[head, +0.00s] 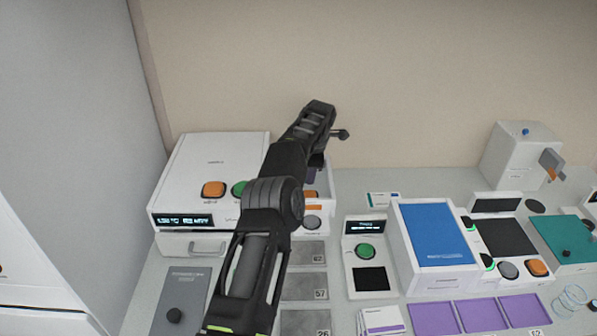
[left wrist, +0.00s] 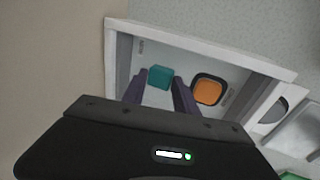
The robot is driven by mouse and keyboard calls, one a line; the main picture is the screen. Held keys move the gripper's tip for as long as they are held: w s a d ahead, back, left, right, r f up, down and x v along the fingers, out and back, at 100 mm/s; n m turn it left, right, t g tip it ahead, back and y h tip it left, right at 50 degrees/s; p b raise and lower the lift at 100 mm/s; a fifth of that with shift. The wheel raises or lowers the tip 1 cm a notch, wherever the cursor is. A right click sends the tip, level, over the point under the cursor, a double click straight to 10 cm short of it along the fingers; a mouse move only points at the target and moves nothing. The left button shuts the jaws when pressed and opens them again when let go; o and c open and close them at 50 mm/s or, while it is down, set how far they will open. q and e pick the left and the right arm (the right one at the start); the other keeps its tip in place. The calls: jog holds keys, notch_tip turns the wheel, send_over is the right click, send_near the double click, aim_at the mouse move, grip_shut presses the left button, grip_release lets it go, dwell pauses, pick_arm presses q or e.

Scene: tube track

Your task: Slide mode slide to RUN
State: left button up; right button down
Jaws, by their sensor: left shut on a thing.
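In the left wrist view, a small teal knob (left wrist: 160,77), which looks like the mode slide, stands in a recessed white panel (left wrist: 228,72). My left gripper (left wrist: 159,82) reaches into the panel, with its two dark purple fingers on either side of the knob, shut on it. No RUN label can be read. In the head view my left gripper (head: 317,162) is over the white device (head: 325,212) right of the large white box. My own arm covers most of it, and the knob is hidden there. My right gripper is not in view.
An orange button (left wrist: 207,91) sits close right of the fingers inside the raised panel rim. A large white box (head: 215,160) with a display stands left of my arm. Grey plates (head: 305,287) lie in front. A blue-topped unit (head: 432,232) stands further right.

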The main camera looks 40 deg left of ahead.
pick_arm(q)
jog(key=shift+w+d+f+p, duration=0.1)
jog(key=shift+w+d+p, duration=0.5)
jog(key=shift+d, duration=0.15)
jog(key=o, duration=0.7)
jog(key=shift+o, duration=0.3)
